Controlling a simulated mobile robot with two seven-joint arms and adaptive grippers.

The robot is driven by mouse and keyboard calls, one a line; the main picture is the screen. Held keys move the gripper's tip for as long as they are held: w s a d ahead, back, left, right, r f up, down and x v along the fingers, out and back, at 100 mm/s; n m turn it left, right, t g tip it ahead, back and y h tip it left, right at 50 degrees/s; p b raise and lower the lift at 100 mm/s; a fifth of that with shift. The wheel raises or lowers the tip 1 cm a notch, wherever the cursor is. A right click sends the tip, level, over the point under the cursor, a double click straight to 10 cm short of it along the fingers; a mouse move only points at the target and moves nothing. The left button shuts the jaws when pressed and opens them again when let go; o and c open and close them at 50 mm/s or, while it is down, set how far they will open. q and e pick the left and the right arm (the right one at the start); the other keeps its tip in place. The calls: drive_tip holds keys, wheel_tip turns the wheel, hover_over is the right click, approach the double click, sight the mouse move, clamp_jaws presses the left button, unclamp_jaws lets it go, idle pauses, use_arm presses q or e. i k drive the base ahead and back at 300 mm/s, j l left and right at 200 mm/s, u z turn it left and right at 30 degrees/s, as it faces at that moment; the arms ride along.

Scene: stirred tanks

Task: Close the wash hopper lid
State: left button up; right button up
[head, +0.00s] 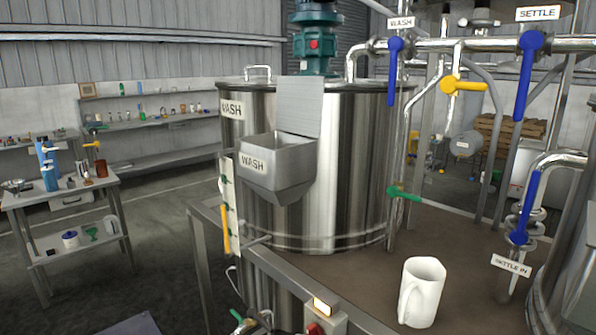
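The wash hopper (277,168) is a grey metal box with a tapering bottom on the front of the steel wash tank (350,170). It carries a "WASH" label. Its lid (299,106) is a flat grey plate that stands raised at the back edge of the hopper, against the tank. The hopper's top is open. Neither of my grippers is in view.
A white jug (421,291) stands on the brown deck (370,275) at the lower right. A metal rail (310,288) runs along the deck's front edge. Pipes with blue valve handles (526,75) are at the right. A cluttered side table (60,200) stands at the left.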

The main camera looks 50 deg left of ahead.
sight(299, 110)
drive_tip(key=i+u, duration=0.15)
drive_tip(key=u, duration=0.9)
